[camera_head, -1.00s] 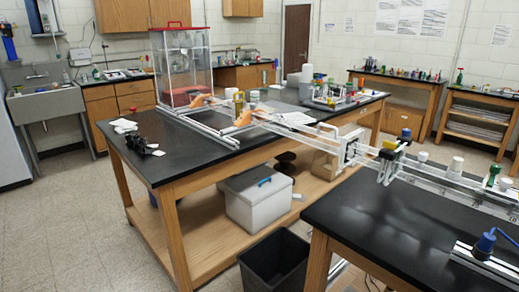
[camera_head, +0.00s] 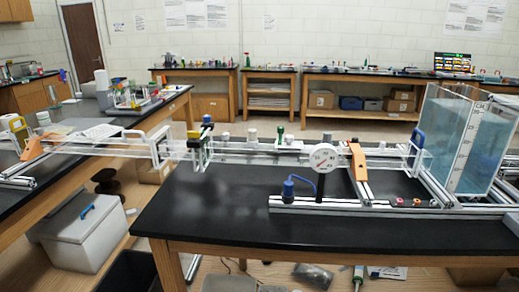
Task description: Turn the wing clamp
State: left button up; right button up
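Neither of my grippers is in view. I cannot tell for sure which part is the wing clamp. A dark clamp-like assembly with blue, yellow and green parts (camera_head: 199,145) stands at the left end of the near black table, around the clear rails. A blue knob-like part (camera_head: 289,187) sits low at the rail's left end.
A clear water tank (camera_head: 455,145) with a blue handle stands at the right. The near table's left front (camera_head: 190,218) is bare. A second black table stands at the left, with a white lidded box (camera_head: 82,232) below.

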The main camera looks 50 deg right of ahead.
aim_at(194, 135)
jog(key=l+z, duration=0.15)
jog(key=z, duration=1.55)
jog(key=k+j, duration=0.1)
jog(key=j, duration=2)
jog(key=i+z, duration=0.05)
